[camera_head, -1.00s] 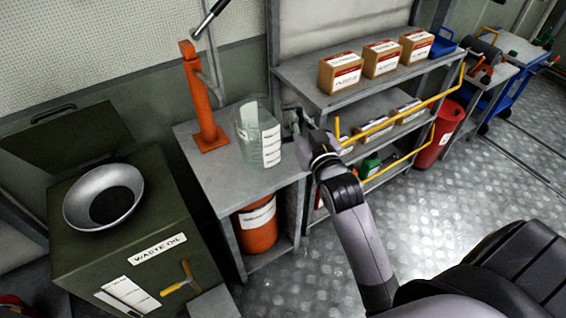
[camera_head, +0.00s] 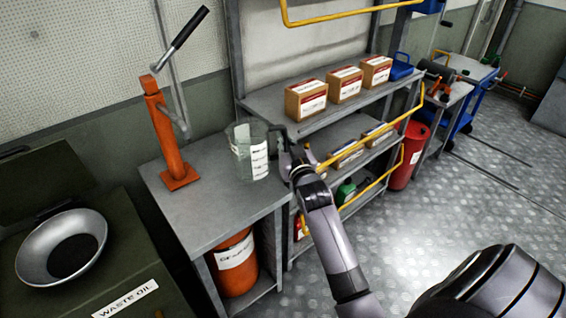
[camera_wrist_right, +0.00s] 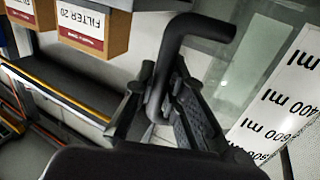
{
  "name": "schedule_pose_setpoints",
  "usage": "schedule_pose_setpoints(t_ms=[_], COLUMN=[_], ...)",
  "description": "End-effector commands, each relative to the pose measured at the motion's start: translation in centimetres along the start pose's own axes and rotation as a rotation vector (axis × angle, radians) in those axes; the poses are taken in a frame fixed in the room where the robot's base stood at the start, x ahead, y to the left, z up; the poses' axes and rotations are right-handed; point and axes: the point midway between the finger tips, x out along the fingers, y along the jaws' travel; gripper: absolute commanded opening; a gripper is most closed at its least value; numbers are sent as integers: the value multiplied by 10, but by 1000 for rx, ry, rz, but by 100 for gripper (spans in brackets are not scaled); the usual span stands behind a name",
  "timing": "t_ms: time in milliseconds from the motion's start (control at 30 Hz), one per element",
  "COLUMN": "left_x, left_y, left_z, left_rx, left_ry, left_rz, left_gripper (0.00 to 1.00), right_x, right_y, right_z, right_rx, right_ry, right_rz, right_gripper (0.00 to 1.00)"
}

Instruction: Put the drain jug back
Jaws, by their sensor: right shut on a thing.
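The drain jug (camera_head: 238,150) is a clear, upright container with a white ml-marked label and a dark handle. In the head view it is at the right end of the grey metal bench (camera_head: 215,215), right of an orange hand pump. I cannot tell whether its base touches the bench top. My right gripper (camera_head: 287,157) is at the jug's right side. In the right wrist view the gripper (camera_wrist_right: 165,105) is shut on the bent dark handle (camera_wrist_right: 190,25), with the jug's label (camera_wrist_right: 285,95) to the right. My left gripper is not in view.
The orange hand pump (camera_head: 162,130) stands left of the jug. A shelf rack (camera_head: 270,100) with several cartons and yellow rails is close on the right. The waste oil box (camera_head: 120,275) with a metal funnel (camera_head: 62,245) is at the lower left. An orange bucket (camera_head: 236,265) sits under the bench.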

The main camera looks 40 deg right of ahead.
Motion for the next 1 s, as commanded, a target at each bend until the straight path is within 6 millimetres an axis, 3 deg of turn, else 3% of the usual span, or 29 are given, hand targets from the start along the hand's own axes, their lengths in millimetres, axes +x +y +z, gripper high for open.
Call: schedule_pose_setpoints(t_ms=[100, 267, 500, 933, 967, 1000], left_x=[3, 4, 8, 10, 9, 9], left_y=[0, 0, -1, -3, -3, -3], left_z=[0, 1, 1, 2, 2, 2], left_rx=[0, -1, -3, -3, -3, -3], left_ry=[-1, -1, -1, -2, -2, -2], left_rz=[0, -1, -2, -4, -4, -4], left_gripper=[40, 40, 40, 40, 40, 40], right_x=[0, 0, 0, 0, 0, 0], right_y=[0, 0, 0, 0, 0, 0], right_z=[20, 32, 66, 74, 74, 73], right_rx=[1, 2, 2, 1, 1, 1], right_ry=[1, 2, 2, 3, 2, 2], right_rz=[0, 0, -1, -1, -1, -1], right_gripper=[0, 0, 0, 0, 13, 16])
